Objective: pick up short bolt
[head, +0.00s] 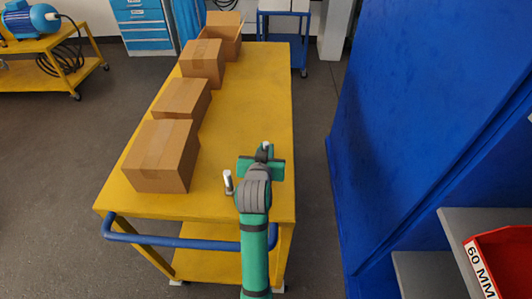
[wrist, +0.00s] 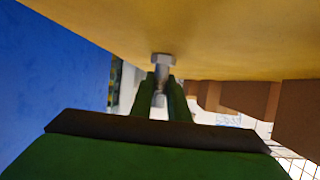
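The short bolt (wrist: 162,60) is a grey metal bolt with a hex head. In the wrist view its head is toward the yellow tabletop and its shank is between my fingers. My gripper (wrist: 161,84) has both dark green fingers close against the shank, with no clear gap. In the head view my gripper (head: 264,156) is low over the right side of the table, and the pale bolt tip (head: 266,145) shows at it. I cannot tell whether the bolt head touches the table. A taller metal bolt (head: 228,181) stands upright to the left of my gripper.
The yellow table (head: 252,100) has several cardboard boxes (head: 163,153) along its left side. Its middle and far right are clear. A blue rail (head: 170,236) runs along the near edge. A blue cabinet (head: 410,110) and a red bin (head: 505,262) stand to the right.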

